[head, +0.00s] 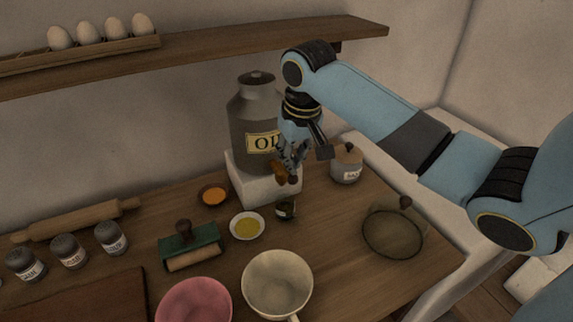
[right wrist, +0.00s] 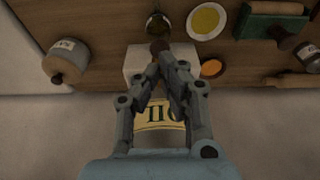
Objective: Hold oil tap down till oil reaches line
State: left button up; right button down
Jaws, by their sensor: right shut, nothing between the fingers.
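The grey oil can (head: 252,115) with its "OIL" label stands on a white block (head: 262,187). A brown tap (head: 279,177) shows low at the can's front right; part of it is hidden by my gripper. My right gripper (head: 288,168) points down at the tap, shut and empty, its fingertips over or touching it; I cannot tell which. In the right wrist view the closed fingertips (right wrist: 158,60) meet just by the brown tap end (right wrist: 158,46). A small dark glass vessel (head: 286,209) stands below the tap, also in the right wrist view (right wrist: 157,24). Its oil level and line are too small to read. My left gripper is out of view.
A small dish of yellow oil (head: 247,226) and an orange spice bowl (head: 214,195) stand left of the vessel. A salt jar (head: 346,167) and glass cover (head: 393,231) stand right. A shelf with eggs (head: 102,30) hangs above.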

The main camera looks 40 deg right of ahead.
jog(key=shift+f, duration=0.1)
dwell(0.3)
jog(key=shift+f+b, duration=0.75)
jog(key=shift+f, duration=1.55)
notch_tip(320, 180, up, 3)
jog(key=p, duration=0.2)
jog(key=shift+p, duration=0.4)
notch_tip(320, 180, up, 4)
jog(key=shift+r, duration=0.1)
